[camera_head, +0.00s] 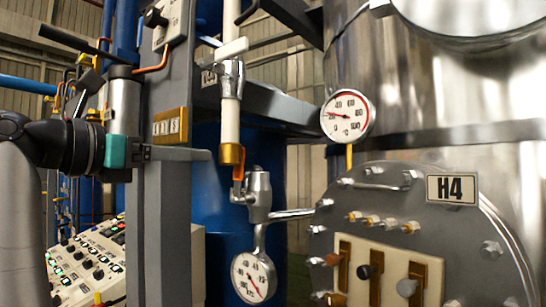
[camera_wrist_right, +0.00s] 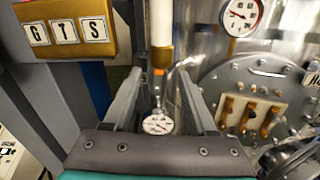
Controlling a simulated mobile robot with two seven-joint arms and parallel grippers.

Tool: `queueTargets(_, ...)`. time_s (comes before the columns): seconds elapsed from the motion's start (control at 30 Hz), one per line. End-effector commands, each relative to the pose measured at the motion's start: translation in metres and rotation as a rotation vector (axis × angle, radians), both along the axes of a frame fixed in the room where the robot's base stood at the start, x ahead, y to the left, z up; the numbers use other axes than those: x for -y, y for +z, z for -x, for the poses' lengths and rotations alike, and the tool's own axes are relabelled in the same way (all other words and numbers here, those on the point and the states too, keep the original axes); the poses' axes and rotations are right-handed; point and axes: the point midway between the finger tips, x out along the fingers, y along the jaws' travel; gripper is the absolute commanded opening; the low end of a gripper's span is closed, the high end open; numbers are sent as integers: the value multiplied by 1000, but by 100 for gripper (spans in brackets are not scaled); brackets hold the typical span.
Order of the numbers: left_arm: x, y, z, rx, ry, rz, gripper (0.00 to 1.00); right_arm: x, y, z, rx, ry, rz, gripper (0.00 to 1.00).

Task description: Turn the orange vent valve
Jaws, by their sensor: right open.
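The orange vent valve (camera_head: 238,165) is a small orange handle just below the brass end of a white vertical pipe (camera_head: 230,115), beside a chrome fitting (camera_head: 259,195). In the right wrist view the orange part (camera_wrist_right: 158,72) shows small, between my fingertips in the picture. My right gripper (camera_head: 207,155) points rightward towards the valve in the head view, its tips apart from the handle by a short gap. In the wrist view my right gripper (camera_wrist_right: 158,78) has its two fingers spread with nothing held. My left gripper is not in view.
A pressure gauge (camera_head: 253,278) hangs below the valve, and a dial gauge (camera_head: 347,115) sits on the steel vessel. The grey upright post (camera_head: 168,220) stands close beside my gripper. The H4 flange (camera_head: 385,240) with knobs is at right. A control panel (camera_head: 88,268) is at lower left.

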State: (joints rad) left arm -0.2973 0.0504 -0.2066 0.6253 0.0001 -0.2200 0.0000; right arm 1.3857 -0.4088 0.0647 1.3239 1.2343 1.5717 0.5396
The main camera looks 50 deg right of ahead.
Motion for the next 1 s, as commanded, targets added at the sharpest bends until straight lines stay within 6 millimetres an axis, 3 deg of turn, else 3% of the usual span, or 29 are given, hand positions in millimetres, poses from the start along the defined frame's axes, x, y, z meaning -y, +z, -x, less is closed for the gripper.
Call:
queueTargets(0.17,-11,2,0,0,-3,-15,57,7,1,0,6,2,-7,57)
queueTargets(0.43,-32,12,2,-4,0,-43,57,57,2,-3,5,-4,-6,57)
queueTargets(0.7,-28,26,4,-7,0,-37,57,113,3,-8,3,-3,-3,57)
queueTargets(1.0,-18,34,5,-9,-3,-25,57,148,1,-11,4,-1,-3,57)
